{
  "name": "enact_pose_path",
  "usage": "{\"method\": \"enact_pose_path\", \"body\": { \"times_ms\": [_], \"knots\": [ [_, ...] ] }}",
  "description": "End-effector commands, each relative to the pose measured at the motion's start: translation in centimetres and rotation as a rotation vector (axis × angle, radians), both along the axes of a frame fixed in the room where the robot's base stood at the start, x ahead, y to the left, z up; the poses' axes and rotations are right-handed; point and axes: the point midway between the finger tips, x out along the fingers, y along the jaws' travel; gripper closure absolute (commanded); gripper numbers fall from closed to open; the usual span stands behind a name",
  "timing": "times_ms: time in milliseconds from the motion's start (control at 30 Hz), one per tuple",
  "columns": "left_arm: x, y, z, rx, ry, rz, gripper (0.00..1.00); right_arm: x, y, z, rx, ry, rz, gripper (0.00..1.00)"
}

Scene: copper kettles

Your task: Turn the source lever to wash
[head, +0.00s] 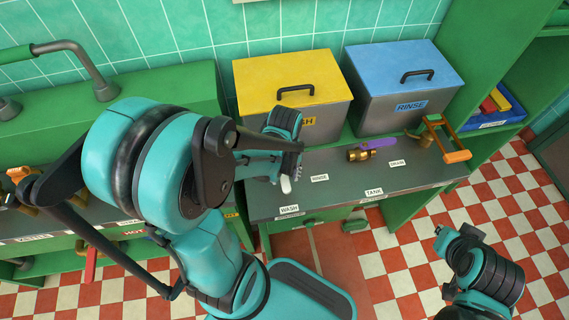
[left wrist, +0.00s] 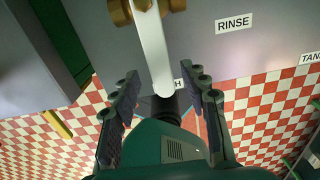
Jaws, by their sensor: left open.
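The source lever is a white handle (left wrist: 152,50) on a brass valve (left wrist: 160,5). In the left wrist view it runs down from the valve, its end partly covering a label that shows only an H. In the head view only its white tip (head: 285,185) shows, above the WASH label (head: 289,210) and left of the RINSE label (head: 319,178); my arm hides the valve. My left gripper (head: 290,158) is open over the lever. In the left wrist view its fingers (left wrist: 165,90) stand on either side of the handle, apart from it. My right gripper (head: 452,240) is at lower right, jaws unclear.
A purple lever (head: 378,144) on a brass valve sits to the right, by the TANK and DRAIN labels. Behind stand a yellow-lidded tank (head: 285,72) and a blue-lidded RINSE tank (head: 410,65). An orange-handled frame (head: 455,156) is at the counter's right end.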

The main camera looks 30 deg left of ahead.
Motion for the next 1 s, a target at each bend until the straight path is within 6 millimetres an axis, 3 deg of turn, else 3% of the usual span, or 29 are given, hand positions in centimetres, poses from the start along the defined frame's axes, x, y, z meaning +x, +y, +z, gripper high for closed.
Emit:
{"method": "enact_pose_path", "body": {
  "times_ms": [500,700,1000],
  "knots": [
    [-0.1,0.0,9.0,0.001,0.001,0.000,0.55,0.0,0.0,0.0,0.000,0.000,0.000,1.00],
    [-0.1,0.0,10.5,0.001,0.001,0.000,0.55,0.0,0.0,0.0,0.000,0.000,0.000,1.00],
    [-0.1,0.0,10.6,0.001,0.001,0.000,0.55,0.0,0.0,0.0,0.000,0.000,0.000,1.00]
  ]
}}
